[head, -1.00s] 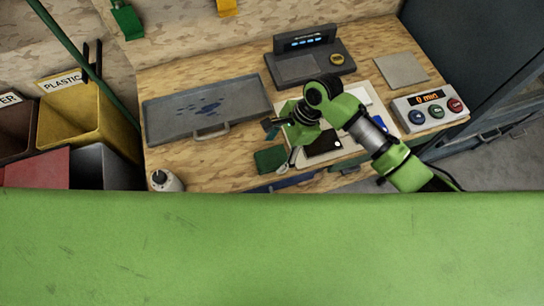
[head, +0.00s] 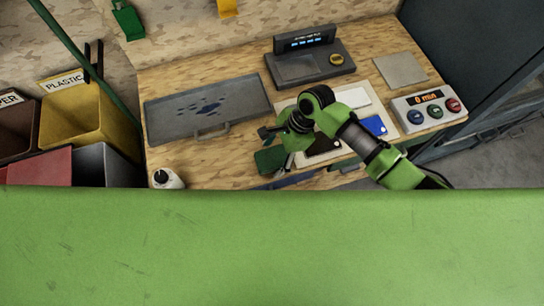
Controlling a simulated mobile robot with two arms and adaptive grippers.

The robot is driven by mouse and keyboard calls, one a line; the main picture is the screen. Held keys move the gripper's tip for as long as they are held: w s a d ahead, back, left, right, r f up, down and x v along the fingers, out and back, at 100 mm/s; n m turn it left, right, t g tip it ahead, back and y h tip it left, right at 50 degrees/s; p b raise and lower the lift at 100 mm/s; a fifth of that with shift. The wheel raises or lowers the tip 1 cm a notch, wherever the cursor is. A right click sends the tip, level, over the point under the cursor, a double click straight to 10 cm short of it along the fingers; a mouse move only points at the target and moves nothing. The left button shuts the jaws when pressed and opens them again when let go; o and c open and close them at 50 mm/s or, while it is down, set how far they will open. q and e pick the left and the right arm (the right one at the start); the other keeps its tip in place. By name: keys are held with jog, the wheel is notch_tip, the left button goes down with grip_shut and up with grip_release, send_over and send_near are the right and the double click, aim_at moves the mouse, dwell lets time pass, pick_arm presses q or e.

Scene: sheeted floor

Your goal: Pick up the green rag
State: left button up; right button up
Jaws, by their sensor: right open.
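The green rag (head: 269,160) is a small dark green folded cloth lying on the wooden worktop near its front edge, left of a pale mat. My right gripper (head: 284,162) points down at the rag's right edge and is open. It partly covers the rag's right side, and I cannot tell whether it touches the cloth. My left gripper is not in view.
A grey tray (head: 165,122) with blue stains lies left on the worktop. A pale mat (head: 303,157) holds a blue and a dark object. A scale (head: 287,68) stands behind, a button box (head: 403,121) right, a white bottle (head: 166,180) front left. Bins stand left.

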jog(key=shift+f, duration=0.1)
dwell(0.3)
jog(key=c, duration=1.2)
